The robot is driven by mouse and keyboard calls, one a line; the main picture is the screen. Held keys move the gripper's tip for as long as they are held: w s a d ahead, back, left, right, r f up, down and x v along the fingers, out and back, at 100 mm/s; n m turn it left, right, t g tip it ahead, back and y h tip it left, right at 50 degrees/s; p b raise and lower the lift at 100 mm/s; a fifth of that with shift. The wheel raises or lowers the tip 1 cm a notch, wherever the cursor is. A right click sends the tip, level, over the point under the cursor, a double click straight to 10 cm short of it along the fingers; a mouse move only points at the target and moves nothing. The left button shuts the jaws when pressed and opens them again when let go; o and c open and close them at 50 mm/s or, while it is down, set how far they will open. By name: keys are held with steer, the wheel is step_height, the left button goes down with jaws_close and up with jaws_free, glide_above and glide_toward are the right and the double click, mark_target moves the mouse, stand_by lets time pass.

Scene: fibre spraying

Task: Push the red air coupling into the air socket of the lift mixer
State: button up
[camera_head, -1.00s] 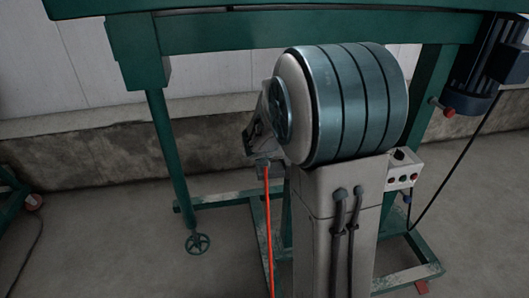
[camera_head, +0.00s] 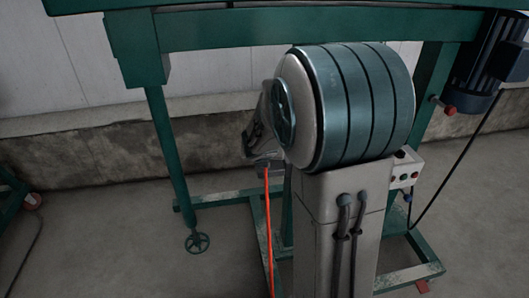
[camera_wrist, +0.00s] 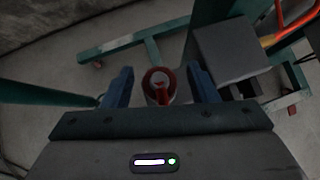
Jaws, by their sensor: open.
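In the wrist view, my gripper (camera_wrist: 161,84) is open, with its two blue fingers well apart. Between them is a round, light-coloured end with a red rim and a red piece in its middle, which looks like the red air coupling (camera_wrist: 163,96). A gap shows on both sides of it, so the fingers do not grip it. Whether it sits in the socket cannot be told. In the head view, an orange-red hose (camera_head: 269,230) hangs straight down below my wrist. My arm hides much of the middle there, and the air socket cannot be made out.
A control box (camera_head: 406,170) with buttons and a dark motor (camera_head: 481,60) are at the right. In the wrist view, a grey box (camera_wrist: 230,52) stands close right of the fingers.

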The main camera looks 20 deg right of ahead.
steer(key=p+v, duration=0.6)
steer(key=v, duration=0.7)
